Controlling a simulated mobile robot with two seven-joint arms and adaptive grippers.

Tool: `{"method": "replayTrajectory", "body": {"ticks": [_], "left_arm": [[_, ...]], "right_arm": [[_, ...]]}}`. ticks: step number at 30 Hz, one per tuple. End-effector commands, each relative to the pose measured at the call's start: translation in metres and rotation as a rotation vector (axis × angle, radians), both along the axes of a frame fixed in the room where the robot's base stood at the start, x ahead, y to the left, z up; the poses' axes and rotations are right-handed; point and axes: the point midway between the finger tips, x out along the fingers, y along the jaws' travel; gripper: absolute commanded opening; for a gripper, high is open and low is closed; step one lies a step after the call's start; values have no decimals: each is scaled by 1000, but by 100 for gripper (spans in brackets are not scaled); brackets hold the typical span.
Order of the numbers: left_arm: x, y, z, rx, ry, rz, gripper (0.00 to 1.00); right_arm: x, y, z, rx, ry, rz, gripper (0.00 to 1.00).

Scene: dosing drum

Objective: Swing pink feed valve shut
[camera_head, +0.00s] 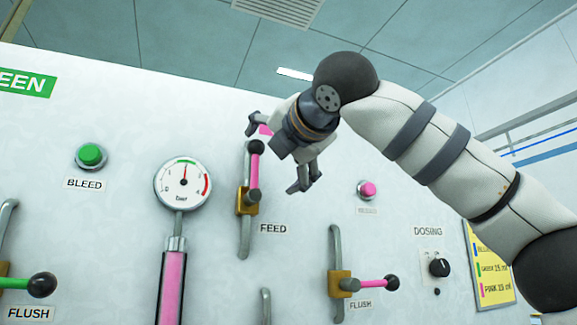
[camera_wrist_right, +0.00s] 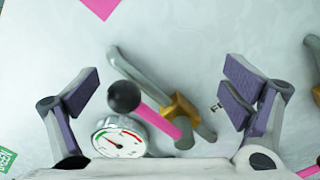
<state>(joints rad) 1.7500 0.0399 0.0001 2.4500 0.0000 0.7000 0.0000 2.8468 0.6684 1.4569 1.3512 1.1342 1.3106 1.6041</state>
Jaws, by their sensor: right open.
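My right gripper (camera_head: 278,156) is open and empty in front of the panel, just up and right of the knob. In the right wrist view the pink lever (camera_wrist_right: 156,122) and black knob (camera_wrist_right: 124,96) appear between the spread fingers (camera_wrist_right: 160,96). I cannot tell the remaining distance. My left gripper is not in view.
A pressure gauge (camera_head: 183,184) stands left of the feed valve, above a pink-filled tube (camera_head: 172,285). A pink-levered FLUSH valve (camera_head: 341,284) is below right, its lever sideways. A pink button (camera_head: 367,190), DOSING knob (camera_head: 439,267) and green BLEED button (camera_head: 91,156) are also on the panel.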

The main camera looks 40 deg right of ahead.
Motion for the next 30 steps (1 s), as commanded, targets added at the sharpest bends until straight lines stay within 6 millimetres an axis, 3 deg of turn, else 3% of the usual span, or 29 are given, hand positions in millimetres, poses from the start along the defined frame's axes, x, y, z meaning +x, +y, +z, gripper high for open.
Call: {"method": "replayTrajectory", "body": {"ticks": [13, 30], "left_arm": [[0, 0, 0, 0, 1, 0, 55], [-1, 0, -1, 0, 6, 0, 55]], "right_arm": [[-5, -23, -13, 0, 4, -2, 93], [-6, -46, -47, -5, 19, 0, 93]]}}
